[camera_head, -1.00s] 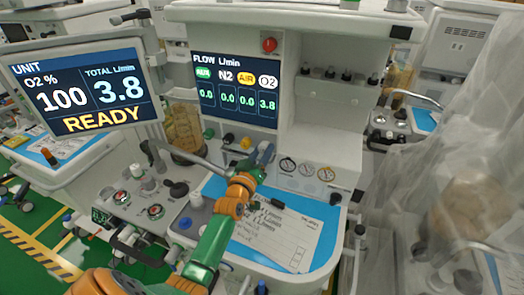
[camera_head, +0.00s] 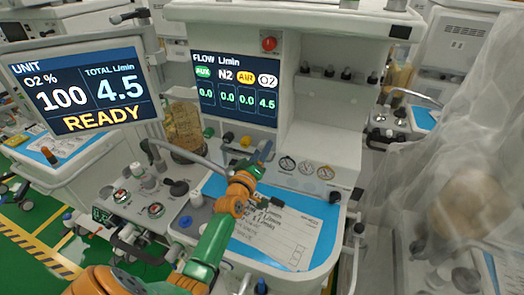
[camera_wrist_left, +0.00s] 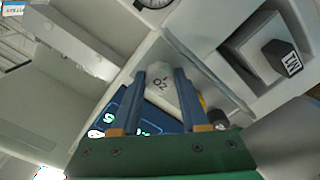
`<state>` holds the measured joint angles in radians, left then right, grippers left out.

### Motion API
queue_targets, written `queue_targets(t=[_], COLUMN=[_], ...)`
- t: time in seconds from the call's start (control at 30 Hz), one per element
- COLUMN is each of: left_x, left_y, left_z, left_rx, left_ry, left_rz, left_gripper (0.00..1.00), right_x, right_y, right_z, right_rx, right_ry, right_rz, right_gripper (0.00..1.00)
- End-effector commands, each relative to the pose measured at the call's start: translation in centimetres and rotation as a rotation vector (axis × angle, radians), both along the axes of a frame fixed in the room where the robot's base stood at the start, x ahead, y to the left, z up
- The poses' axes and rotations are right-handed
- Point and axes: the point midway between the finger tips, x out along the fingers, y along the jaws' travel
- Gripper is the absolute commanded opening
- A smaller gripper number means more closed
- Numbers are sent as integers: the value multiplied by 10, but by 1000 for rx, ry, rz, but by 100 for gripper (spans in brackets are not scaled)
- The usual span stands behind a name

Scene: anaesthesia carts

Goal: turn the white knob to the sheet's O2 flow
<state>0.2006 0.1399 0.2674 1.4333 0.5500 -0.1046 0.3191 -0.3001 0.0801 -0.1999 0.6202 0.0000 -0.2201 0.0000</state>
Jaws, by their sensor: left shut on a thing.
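The white knob marked O2 (camera_wrist_left: 161,88) sits between the two fingers of my left gripper (camera_wrist_left: 160,74) in the left wrist view. The gripper is shut on it. In the head view my left gripper (camera_head: 264,153) reaches the panel under the flow screen and hides the knob. The flow screen (camera_head: 236,92) reads 4.5 under O2 and 0.0 in the other columns. The sheet (camera_head: 290,234) lies on the blue worktop, partly covered by my arm. Its lines in L/min are too small to read surely.
The unit screen (camera_head: 88,86) reads O2 100%, total 4.5 L/min and READY. Yellow (camera_head: 246,141) and black (camera_head: 229,137) knobs sit left of my gripper. Round gauges (camera_head: 306,168) are to its right. A black knob (camera_wrist_left: 281,56) shows in the wrist view.

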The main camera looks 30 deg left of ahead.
Motion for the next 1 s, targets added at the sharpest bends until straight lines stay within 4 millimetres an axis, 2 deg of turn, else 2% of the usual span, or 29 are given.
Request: queue_targets(t=[0.13,0.17,0.23,0.27,0.57,0.67,0.9,1.0], left_x=[0,0,0,0,-2,-12,-52,-63], left_y=[0,0,0,0,0,-3,-13,-15], left_z=[1,1,1,1,0,0,-1,-1], left_rx=[2,2,1,2,2,2,2,2], left_ry=[-3,-3,-2,-2,-1,0,0,0], left_rz=[0,0,1,1,0,0,0,0], left_gripper=[0,52,71,74,74,74,74,74], right_x=[0,0,0,0,0,0,0,0], right_y=[0,0,0,0,0,0,0,0], right_z=[0,0,0,0,0,1,-1,-2], right_rx=[0,0,0,0,0,0,0,0], right_ry=[0,0,0,0,0,0,0,0], right_rz=[0,0,0,0,0,0,0,0], right_gripper=[0,0,0,0,0,0,0,0])
